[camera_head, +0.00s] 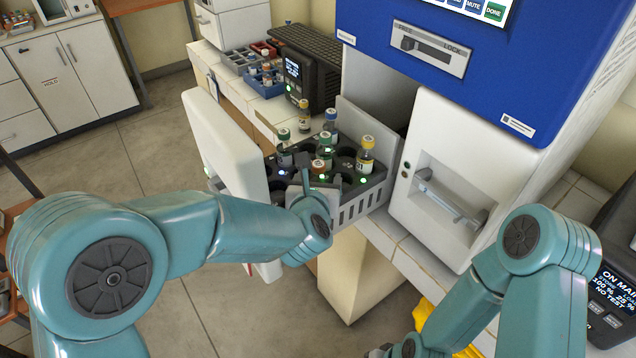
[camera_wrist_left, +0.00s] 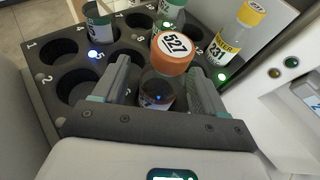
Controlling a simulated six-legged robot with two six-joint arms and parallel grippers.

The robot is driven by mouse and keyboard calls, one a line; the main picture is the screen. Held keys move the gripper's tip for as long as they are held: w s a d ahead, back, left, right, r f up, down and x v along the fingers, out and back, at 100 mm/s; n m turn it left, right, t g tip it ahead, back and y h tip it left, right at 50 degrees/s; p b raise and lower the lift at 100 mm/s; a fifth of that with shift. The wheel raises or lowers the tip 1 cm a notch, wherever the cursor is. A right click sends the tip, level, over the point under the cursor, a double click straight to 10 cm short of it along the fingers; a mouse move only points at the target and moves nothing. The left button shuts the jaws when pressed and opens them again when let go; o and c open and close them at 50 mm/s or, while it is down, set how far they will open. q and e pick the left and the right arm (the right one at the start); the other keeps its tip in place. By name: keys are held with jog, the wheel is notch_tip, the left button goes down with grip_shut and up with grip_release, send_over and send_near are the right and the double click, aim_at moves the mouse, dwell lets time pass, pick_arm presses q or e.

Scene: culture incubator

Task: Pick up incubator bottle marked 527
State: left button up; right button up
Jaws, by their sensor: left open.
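The bottle marked 527 (camera_wrist_left: 173,52) has an orange cap with a white number label and stands upright in a slot of the dark rack. In the head view its cap (camera_head: 318,166) shows just beyond my left gripper (camera_head: 306,180). In the left wrist view my left gripper (camera_wrist_left: 160,78) is open, with one finger on each side of the bottle. I cannot tell whether either finger touches it. The bottle's lower part is hidden by the gripper and rack. Only a sliver of what may be my right gripper (camera_head: 378,352) shows at the bottom edge.
The rack (camera_wrist_left: 75,118) sits in the pulled-out drawer, with empty slots at its left. A yellow-capped bottle marked 231 (camera_wrist_left: 232,38) stands close on the right. Several green- and yellow-capped bottles stand around. The white drawer front (camera_head: 222,150) and incubator door (camera_head: 440,180) flank the rack.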

pick_arm(q)
jog(key=shift+w+f, duration=0.1)
jog(key=c, duration=1)
jog(key=shift+c, duration=0.3)
